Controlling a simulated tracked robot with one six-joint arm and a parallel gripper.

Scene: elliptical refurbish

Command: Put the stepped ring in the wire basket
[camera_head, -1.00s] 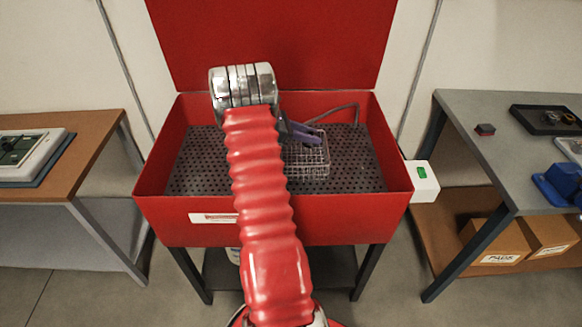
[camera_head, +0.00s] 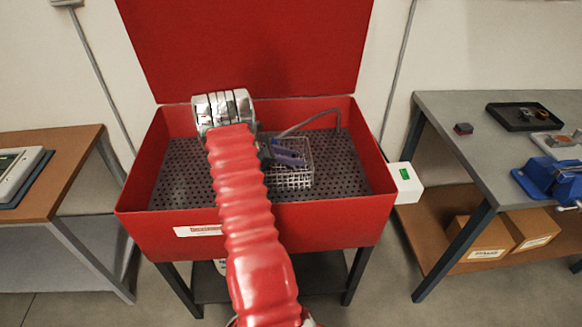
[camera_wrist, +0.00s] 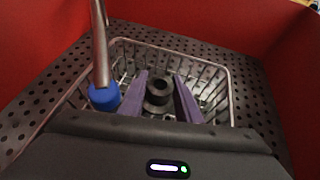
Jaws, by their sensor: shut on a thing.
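The dark stepped ring (camera_wrist: 158,90) is between the two purple fingers of my gripper (camera_wrist: 160,100) in the wrist view. My gripper is shut on it, and the ring is over the inside of the wire basket (camera_wrist: 223,75). Its exact height over the basket floor is hard to tell. In the head view, the purple fingers of my gripper (camera_head: 289,158) are at the basket (camera_head: 294,181), within its outline. The ring cannot be made out there.
The basket stands on the perforated floor (camera_head: 350,180) of a red wash tub (camera_head: 290,226) with a raised lid. A metal spout with a blue tip (camera_wrist: 104,97) comes down at the basket's left side in the wrist view. Tables flank the tub.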

